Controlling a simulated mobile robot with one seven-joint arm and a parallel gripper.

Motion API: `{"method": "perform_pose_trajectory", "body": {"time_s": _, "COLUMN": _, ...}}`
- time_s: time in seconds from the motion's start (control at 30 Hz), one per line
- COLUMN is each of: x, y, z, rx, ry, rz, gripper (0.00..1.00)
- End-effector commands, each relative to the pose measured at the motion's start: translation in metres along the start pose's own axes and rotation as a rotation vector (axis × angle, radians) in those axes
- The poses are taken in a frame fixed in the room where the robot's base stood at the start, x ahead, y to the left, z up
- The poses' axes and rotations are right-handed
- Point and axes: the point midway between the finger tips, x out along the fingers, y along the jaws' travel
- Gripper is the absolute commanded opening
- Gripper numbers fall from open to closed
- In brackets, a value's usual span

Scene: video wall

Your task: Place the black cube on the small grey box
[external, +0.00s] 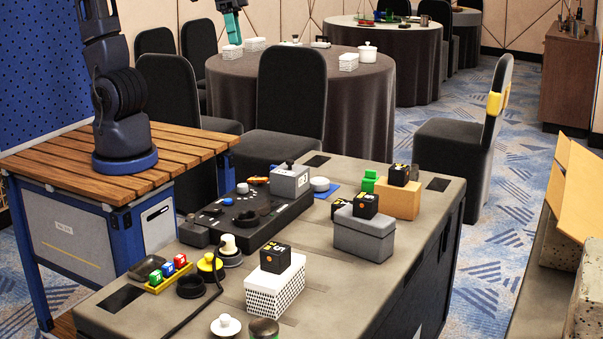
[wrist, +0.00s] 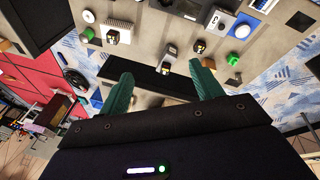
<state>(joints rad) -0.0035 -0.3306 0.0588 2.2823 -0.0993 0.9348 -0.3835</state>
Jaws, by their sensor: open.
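Several black cubes with yellow or orange marks are in view. One (external: 366,205) sits on a small grey box (external: 362,240) in the external view. Another (external: 339,207) is partly hidden behind that box. A third (external: 275,257) sits on a white patterned box (external: 274,290), and another (external: 399,174) on a tan box (external: 398,201). A second grey box (external: 289,181), with a black knob on top, stands farther back. My gripper (external: 232,28) is high above the table, cut by the top edge. In the wrist view my gripper (wrist: 160,69) is open with nothing between its fingers.
A black cable crosses the front left. Chairs and round tables stand behind.

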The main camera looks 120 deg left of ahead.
Motion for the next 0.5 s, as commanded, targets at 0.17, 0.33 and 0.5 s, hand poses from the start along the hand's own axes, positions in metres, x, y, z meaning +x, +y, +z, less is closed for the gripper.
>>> {"method": "perform_pose_trajectory", "body": {"time_s": 0.17, "x": -0.019, "y": -0.018, "z": 0.046, "rx": 0.153, "ry": 0.048, "rz": -0.001, "gripper": 0.65}}
{"method": "perform_pose_trajectory", "body": {"time_s": 0.33, "x": -0.029, "y": -0.036, "z": 0.087, "rx": 0.297, "ry": 0.093, "rz": -0.012, "gripper": 0.65}}
{"method": "perform_pose_trajectory", "body": {"time_s": 0.5, "x": -0.032, "y": -0.052, "z": 0.121, "rx": 0.421, "ry": 0.131, "rz": -0.029, "gripper": 0.65}}
